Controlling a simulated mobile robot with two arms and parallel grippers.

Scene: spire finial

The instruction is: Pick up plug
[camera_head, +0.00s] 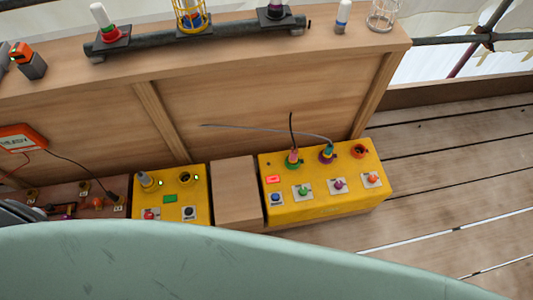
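Several plug-like parts are in view, and I cannot tell which one the task means. A plug with a green base and pink top (293,158) stands in the right yellow box (320,205), with a dark cable rising from it. A plug with a purple base and teal top (327,153) stands to its right, with a grey cable running left. A grey plug-like part (147,181) stands tilted on the left yellow box (200,217). Neither of my grippers is clearly visible. A dark grey rounded part at the left edge cannot be identified.
An orange socket (359,152) on the right box is empty. A wooden block (237,195) sits between the boxes. A wooden bench (240,90) stands behind, carrying a dark pipe (160,43) and lamps. An orange meter (22,139) is at left. Plank floor (440,190) is clear at right.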

